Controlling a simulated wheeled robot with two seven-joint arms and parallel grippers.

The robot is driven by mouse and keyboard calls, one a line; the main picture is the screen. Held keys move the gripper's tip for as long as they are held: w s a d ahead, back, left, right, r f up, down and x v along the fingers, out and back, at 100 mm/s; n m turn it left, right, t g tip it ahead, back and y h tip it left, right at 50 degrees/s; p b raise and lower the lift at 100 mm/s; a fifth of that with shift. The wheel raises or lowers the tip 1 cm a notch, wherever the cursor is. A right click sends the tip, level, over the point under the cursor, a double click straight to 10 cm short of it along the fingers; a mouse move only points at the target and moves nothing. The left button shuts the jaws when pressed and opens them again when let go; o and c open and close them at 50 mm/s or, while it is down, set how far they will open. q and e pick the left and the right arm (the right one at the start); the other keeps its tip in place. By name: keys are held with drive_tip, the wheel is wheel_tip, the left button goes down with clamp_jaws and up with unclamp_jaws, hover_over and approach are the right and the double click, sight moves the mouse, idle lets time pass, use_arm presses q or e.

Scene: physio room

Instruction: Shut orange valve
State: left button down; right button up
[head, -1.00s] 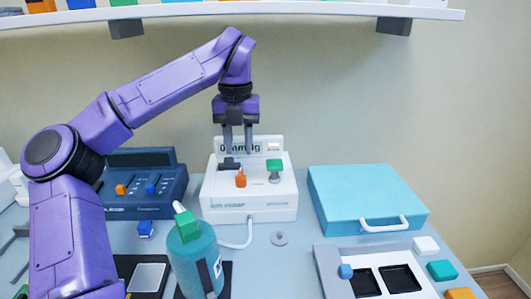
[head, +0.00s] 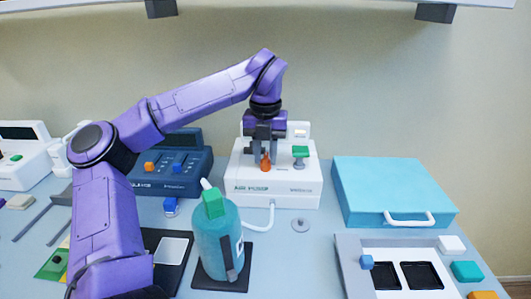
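The orange valve (head: 265,164) stands on the front left of the white pressure unit's top. My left gripper (head: 265,155) points straight down over it, with one finger on each side of its upper part. The fingers hide part of the valve and the unit's display. Whether they press on the valve or stand just clear of it is not clear. A green valve (head: 300,152) on a grey stem stands to the right on the same white unit (head: 275,190). My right gripper is not in view.
A teal bottle with a green cap (head: 218,240) stands in front of the unit. A dark blue device (head: 172,165) is at its left, a turquoise case (head: 395,188) at its right. A white hose (head: 268,218) and a grey disc (head: 300,225) lie in front.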

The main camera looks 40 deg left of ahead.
sight(265, 156)
use_arm(q)
drive_tip(key=shift+f+n+b, duration=0.15)
drive_tip(key=shift+n+b, duration=0.25)
drive_tip(key=shift+b, duration=0.05)
drive_tip(key=c, duration=1.2)
unclamp_jaws()
drive_tip(key=shift+w+a, duration=0.1)
wheel_tip(265, 156, up, 8)
drive_tip(key=shift+f+p, duration=0.1)
drive_tip(key=shift+p, duration=0.4)
drive_tip(key=shift+f, duration=0.1)
